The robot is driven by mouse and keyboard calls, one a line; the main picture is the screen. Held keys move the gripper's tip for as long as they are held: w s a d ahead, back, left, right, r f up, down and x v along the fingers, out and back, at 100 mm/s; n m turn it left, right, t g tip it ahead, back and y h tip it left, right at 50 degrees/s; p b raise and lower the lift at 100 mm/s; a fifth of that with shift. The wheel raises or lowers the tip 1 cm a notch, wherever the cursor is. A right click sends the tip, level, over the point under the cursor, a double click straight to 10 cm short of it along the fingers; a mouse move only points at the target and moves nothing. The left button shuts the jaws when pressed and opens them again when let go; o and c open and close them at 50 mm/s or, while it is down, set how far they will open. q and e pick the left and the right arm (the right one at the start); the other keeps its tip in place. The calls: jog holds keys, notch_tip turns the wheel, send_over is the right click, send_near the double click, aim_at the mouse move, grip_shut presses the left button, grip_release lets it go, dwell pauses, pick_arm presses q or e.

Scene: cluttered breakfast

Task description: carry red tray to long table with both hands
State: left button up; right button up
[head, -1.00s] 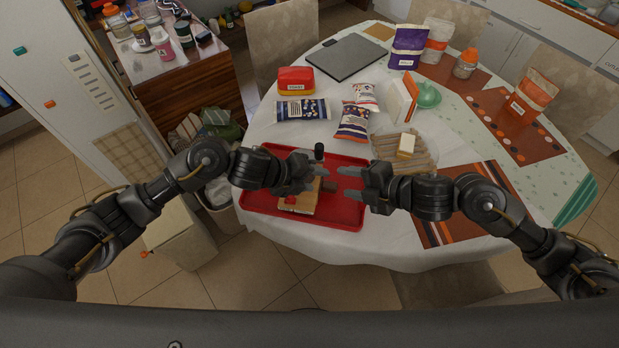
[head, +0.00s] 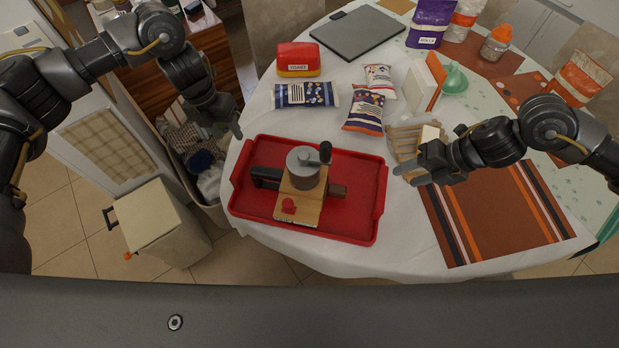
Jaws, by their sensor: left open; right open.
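The red tray (head: 352,226) lies on the white-clothed round table near its front left edge. A manual coffee grinder (head: 304,172) with a grey drum, crank and wooden base stands on it. My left gripper (head: 232,130) is open and points down just beyond the tray's upper left corner, apart from it. My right gripper (head: 408,172) is open to the right of the tray, close to its right rim; I cannot tell whether it touches. Both are empty. I cannot tell which surface is the long table.
A wooden slatted board (head: 403,138), snack bags (head: 362,114), a red toast box (head: 298,60) and a grey laptop-like slab (head: 357,32) lie behind the tray. A striped placemat (head: 500,215) lies right. A bin (head: 160,228) stands on the floor at left.

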aim_at(242, 155)
pick_arm(q)
jog(key=f, duration=0.1)
jog(key=d+f, duration=0.1)
jog(key=f, duration=0.2)
jog(key=shift+s+d, duration=0.3)
jog(key=shift+s, duration=0.05)
pick_arm(e)
jog(key=x, duration=0.3)
jog(key=shift+s+f, duration=0.3)
jog(key=shift+f, duration=0.15)
pick_arm(q)
jog(key=f, duration=0.3)
jog(key=s+d+f, duration=0.1)
jog(key=f, duration=0.1)
jog(key=shift+d+f, duration=0.1)
pick_arm(e)
jog(key=x, duration=0.5)
jog(key=shift+s+a+f, duration=0.15)
jog(key=shift+s+a, duration=0.1)
pick_arm(q)
jog(key=shift+w+f, duration=0.15)
jog(key=shift+f, duration=0.3)
pick_arm(e)
jog(key=shift+w+a+f, duration=0.15)
jog(key=shift+a+f, duration=0.1)
jog(key=shift+f, duration=0.15)
pick_arm(q)
grip_shut()
pick_arm(e)
grip_shut()
